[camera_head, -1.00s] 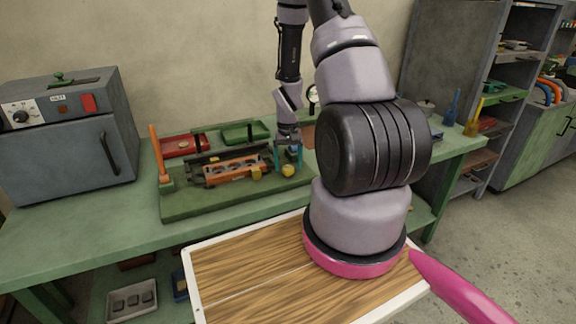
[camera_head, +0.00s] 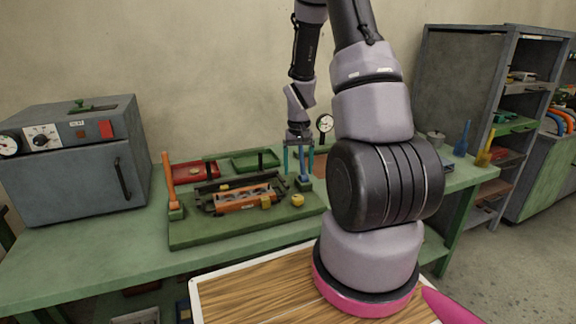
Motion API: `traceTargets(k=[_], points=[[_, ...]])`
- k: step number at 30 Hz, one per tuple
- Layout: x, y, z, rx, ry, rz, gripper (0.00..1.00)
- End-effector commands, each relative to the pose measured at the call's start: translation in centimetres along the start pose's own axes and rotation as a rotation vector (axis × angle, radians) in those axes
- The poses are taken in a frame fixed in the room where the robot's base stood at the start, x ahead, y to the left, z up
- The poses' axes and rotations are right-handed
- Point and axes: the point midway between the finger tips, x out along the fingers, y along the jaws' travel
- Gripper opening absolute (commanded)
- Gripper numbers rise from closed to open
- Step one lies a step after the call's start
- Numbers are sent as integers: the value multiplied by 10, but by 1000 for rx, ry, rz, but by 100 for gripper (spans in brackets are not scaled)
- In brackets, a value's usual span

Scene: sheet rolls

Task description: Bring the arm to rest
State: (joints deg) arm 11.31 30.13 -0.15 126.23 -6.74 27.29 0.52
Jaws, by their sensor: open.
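My gripper (camera_head: 299,160) is open, with its two teal fingers pointing down above the right end of the green fixture board (camera_head: 200,233). Nothing shows between the fingers. A blue upright handle (camera_head: 304,178) stands close by the fingers; I cannot tell whether they touch it. A yellow knob (camera_head: 298,200) sits just below on the board's right side. The orange slotted piece (camera_head: 243,196) lies in the dark frame left of my gripper. My arm rises from its pink-ringed base and reaches over the bench.
A grey oven (camera_head: 70,165) stands at the bench's left end. Red (camera_head: 193,173) and green (camera_head: 256,160) trays lie behind the board. An orange upright handle (camera_head: 169,180) rises at the board's left. A dial gauge (camera_head: 325,123) stands behind my gripper. Shelves (camera_head: 520,105) stand at right.

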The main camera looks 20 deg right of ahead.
Motion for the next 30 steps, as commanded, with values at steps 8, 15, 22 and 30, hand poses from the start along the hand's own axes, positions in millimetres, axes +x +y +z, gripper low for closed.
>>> traceTargets(k=[8,15,22,30], points=[[-12,-3,0,2,16,-5,82],[-106,-22,12,18,131,-48,82],[-203,-41,54,35,255,-122,82],[-289,-54,127,39,390,-233,82]])
